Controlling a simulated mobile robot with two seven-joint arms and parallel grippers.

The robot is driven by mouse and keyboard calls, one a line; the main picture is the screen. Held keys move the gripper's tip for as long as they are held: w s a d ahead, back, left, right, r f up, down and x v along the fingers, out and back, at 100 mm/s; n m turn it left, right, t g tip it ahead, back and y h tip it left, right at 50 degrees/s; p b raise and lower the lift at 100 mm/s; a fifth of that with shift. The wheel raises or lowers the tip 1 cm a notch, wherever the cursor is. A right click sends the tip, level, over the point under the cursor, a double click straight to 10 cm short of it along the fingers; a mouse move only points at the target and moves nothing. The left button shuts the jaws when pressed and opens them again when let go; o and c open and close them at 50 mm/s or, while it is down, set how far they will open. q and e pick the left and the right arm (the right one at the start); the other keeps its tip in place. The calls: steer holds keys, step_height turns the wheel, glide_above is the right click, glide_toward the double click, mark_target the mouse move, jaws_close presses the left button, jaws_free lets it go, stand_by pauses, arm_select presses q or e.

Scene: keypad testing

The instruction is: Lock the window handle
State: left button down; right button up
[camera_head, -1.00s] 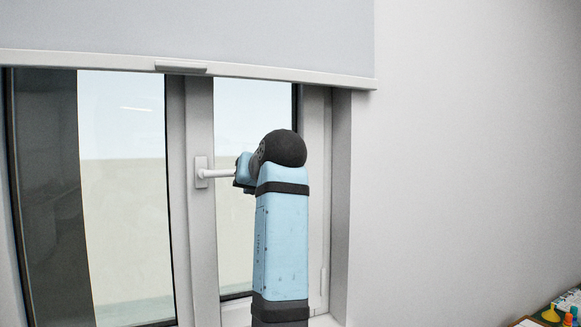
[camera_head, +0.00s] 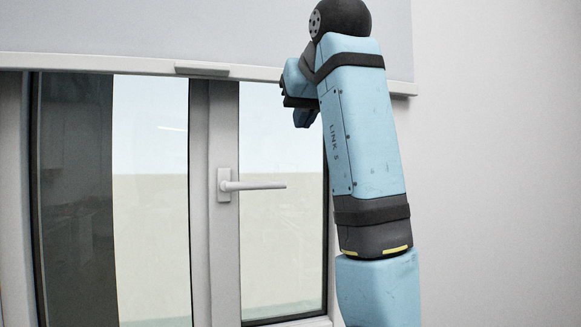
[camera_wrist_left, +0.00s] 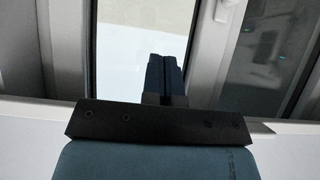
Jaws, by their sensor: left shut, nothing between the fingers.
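The white window handle (camera_head: 252,186) is on the middle frame of the window. Its lever lies horizontal and points right from its base plate. My left gripper (camera_head: 303,116) is above and to the right of the lever's tip, clear of it, just below the blind's edge. In the left wrist view its two dark blue fingers (camera_wrist_left: 166,76) are together, with nothing between them. A white part at the top of that view (camera_wrist_left: 226,9) looks like the handle, cut off by the edge. My right gripper is out of view.
A grey roller blind (camera_head: 120,30) with a white bottom bar hangs across the top of the window. The window frame (camera_head: 224,260) stands around glass panes. A plain white wall (camera_head: 490,180) is at the right. The space just around the lever is clear.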

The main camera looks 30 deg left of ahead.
mark_target(253, 186)
arm_select(q)
steer(key=s+d+f+x, duration=0.1)
steer(key=f+x, duration=0.1)
steer(key=x, duration=1)
steer(key=shift+w+f, duration=0.25)
steer(key=shift+f, duration=0.15)
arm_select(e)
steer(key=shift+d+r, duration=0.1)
arm_select(q)
steer(key=shift+a, duration=0.15)
steer(key=shift+a, duration=0.1)
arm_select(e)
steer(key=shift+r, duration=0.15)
